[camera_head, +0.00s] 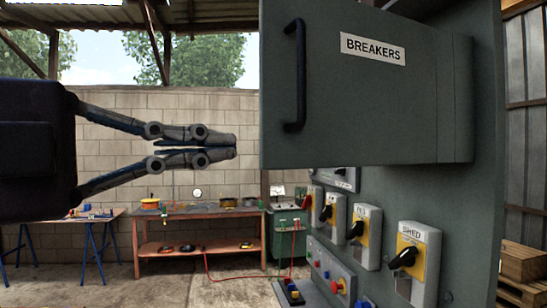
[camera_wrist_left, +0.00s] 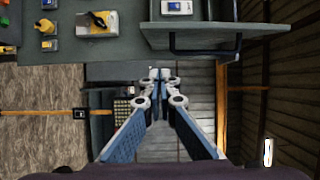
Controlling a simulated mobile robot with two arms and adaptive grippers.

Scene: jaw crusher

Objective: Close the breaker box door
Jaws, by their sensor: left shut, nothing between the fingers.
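The breaker box door (camera_head: 350,110) is a dark grey panel with a white BREAKERS label (camera_head: 372,49) and a black vertical handle (camera_head: 295,75) near its left edge. It appears to stand open, reaching left past the switch panel, with its hinge side at the right. In the left wrist view the handle (camera_wrist_left: 205,51) shows as a dark bar near the top. My left gripper (camera_head: 235,147) is shut and empty, left of the door's free edge with a visible gap in the picture. Its closed fingers also show in the left wrist view (camera_wrist_left: 159,75). My right gripper is out of view.
Below the door, the grey panel (camera_head: 465,200) carries several yellow-backed rotary switches (camera_head: 365,230) and a button box (camera_head: 332,279). A wooden workbench (camera_head: 200,212) stands behind by a block wall.

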